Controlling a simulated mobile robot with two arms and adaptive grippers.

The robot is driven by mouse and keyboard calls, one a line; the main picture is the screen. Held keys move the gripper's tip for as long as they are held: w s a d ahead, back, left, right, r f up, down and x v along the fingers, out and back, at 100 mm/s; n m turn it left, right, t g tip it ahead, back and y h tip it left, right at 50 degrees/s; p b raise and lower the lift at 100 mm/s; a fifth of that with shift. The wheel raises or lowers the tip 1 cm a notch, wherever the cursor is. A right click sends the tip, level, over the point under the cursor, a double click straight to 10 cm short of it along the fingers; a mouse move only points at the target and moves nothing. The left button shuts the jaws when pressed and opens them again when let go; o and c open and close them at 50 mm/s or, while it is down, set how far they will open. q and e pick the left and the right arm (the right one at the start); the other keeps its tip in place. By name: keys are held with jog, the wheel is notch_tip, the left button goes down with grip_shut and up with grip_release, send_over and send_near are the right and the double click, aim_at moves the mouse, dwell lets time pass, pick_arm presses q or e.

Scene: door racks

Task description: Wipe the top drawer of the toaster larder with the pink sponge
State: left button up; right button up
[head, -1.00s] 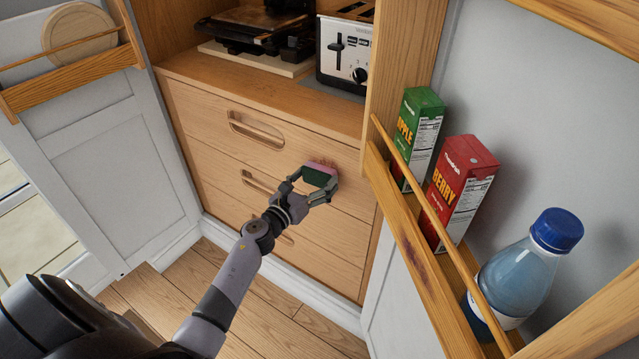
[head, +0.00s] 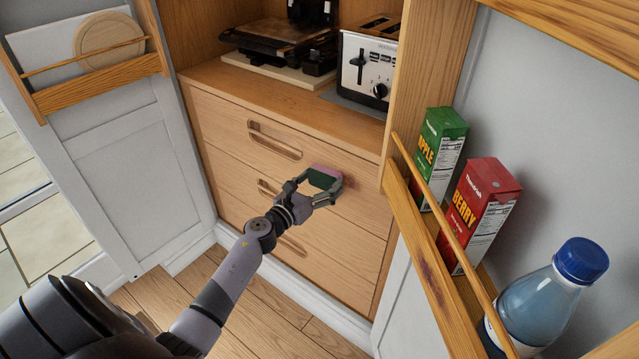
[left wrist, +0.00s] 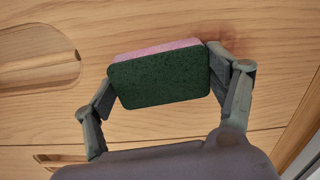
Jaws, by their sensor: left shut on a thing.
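The pink sponge (head: 325,171) has a pink layer and a dark green layer. My left gripper (head: 322,183) is shut on it, a finger at each end. The sponge is at the right part of the top drawer (head: 225,118), right of its recessed handle (head: 275,140). In the left wrist view, the green face of the sponge (left wrist: 160,80) is towards me and the pink side faces the wood. I cannot tell whether it touches. A faint reddish smudge (head: 352,184) shows on the drawer front just right of the sponge. My right gripper is not in view.
Above the drawers, a toaster (head: 367,70) and a dark grill (head: 280,45) stand on the shelf. An open door rack (head: 435,265) at right holds an apple carton (head: 437,150), a berry carton (head: 478,210) and a bottle (head: 545,300). Another door rack (head: 100,85) is at left.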

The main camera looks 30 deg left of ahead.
pick_arm(q)
jog(key=d, duration=0.6)
jog(key=shift+s+d+r+p, duration=0.1)
jog(key=shift+s+d+p, duration=0.05)
jog(key=shift+s+p, duration=0.15)
jog(key=shift+d, duration=1.05)
jog(key=shift+s+d, duration=0.1)
jog(key=shift+d, duration=1.25)
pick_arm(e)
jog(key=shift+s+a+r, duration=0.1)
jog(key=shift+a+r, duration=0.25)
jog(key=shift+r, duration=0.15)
pick_arm(q)
jog(key=shift+s, duration=0.1)
send_near(364, 192)
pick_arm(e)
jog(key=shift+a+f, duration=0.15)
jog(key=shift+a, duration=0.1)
